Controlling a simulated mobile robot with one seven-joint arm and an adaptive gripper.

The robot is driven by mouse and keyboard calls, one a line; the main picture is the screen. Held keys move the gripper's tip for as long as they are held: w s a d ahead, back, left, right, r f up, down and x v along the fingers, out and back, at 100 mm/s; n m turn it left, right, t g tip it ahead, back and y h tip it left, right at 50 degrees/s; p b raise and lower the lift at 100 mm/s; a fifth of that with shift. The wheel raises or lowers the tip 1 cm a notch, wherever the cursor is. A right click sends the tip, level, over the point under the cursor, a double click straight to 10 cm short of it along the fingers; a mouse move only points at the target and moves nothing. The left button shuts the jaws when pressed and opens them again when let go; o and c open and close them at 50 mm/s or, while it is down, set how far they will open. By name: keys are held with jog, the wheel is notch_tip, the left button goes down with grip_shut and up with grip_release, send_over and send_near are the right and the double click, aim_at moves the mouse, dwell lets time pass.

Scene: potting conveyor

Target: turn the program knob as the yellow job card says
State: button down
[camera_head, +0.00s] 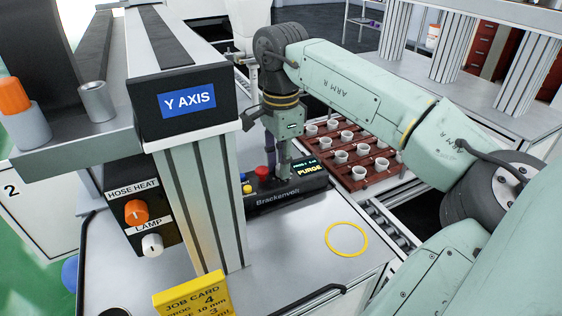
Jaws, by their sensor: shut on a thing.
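The yellow job card (192,297) stands at the bottom edge, partly cut off. It shows "PROG 4"; its lower lines are only partly readable. A black Brackenvoll console (283,199) sits on the bench behind the pillar. Its small display (309,169) reads "PURGE" in yellow, with a tiny line above that I cannot read surely. My gripper (285,173) points down onto the console, just left of the display. It is shut on the program knob, which the fingers hide. A red button (262,172) is close to the left of the fingers.
The "Y AXIS" beam (188,101) and its pillar (200,200) stand left of the console. An orange hose heat knob (136,212) and a white lamp knob (152,245) are further left. A yellow ring (347,254) lies on the bench. A brown tray (338,157) holds several white pots.

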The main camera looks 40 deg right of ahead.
dwell(0.3)
jog(key=m+b, duration=0.1)
jog(key=m, duration=0.2)
jog(key=shift+m+b, duration=0.7)
jog(key=shift+m, duration=1.2)
jog(key=c, duration=1.4)
grip_release()
jog(key=shift+c, duration=0.2)
